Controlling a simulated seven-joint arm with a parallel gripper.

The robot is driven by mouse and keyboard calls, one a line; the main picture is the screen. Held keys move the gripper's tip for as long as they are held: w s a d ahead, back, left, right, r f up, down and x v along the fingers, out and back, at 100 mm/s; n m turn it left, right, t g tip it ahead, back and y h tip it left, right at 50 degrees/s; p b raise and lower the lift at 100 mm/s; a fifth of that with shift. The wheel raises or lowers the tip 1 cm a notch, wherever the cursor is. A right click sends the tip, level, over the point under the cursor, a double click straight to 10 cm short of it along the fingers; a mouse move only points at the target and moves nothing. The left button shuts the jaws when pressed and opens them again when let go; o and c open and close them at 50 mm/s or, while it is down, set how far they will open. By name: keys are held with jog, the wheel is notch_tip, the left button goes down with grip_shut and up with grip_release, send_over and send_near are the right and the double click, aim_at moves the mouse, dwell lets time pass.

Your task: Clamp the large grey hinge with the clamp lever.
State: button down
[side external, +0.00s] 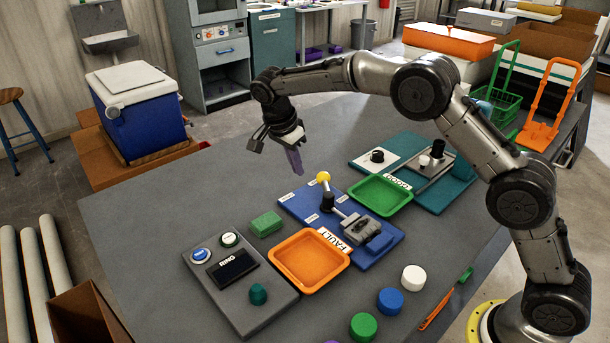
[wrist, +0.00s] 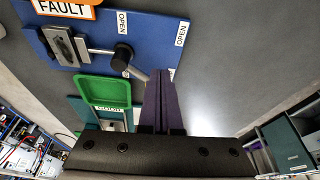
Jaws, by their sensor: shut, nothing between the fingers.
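The blue clamp board (side external: 300,206) lies on the table. The clamp lever (side external: 323,177) has a yellow ball knob and stands up, tilted, from a black pivot (wrist: 123,54). In the wrist view its shaft runs toward my fingers and the knob is hidden behind them. A large grey block-like part, seemingly the hinge (side external: 361,230), sits at the clamp's other end; it also shows in the wrist view (wrist: 66,45). A rod from the pivot points at it; I cannot tell whether they touch. My gripper (side external: 298,172) has purple fingers (wrist: 162,78), shut and empty, above and left of the knob.
An orange tray (side external: 274,262) marked FAULT and a green tray (side external: 357,197) flank the board. A green block (side external: 266,224) and a grey button panel (side external: 215,286) lie left. Coloured cylinders (side external: 390,300) stand in front. The table's far left is clear.

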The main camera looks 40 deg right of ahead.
jog(key=v, duration=0.5)
jog(key=shift+w+r, duration=0.1)
jog(key=s+d+r+t+y, duration=0.1)
jog(key=s+d+r, duration=0.2)
jog(key=s+r, duration=0.4)
jog(key=s+d+r+t, duration=0.25)
jog(key=s+r, duration=0.25)
jog(key=r, duration=0.5)
jog(key=s+d+n+y, duration=0.15)
jog(key=s+n, duration=0.25)
jog(key=s, duration=0.9)
jog(key=s+a+f+n+t, duration=0.1)
jog(key=s+f+n+t, duration=0.1)
jog(key=s+f+n, duration=1)
jog(key=shift+s+n+y, duration=0.45)
jog(key=shift+s+n, duration=0.15)
jog(key=shift+n, duration=0.1)
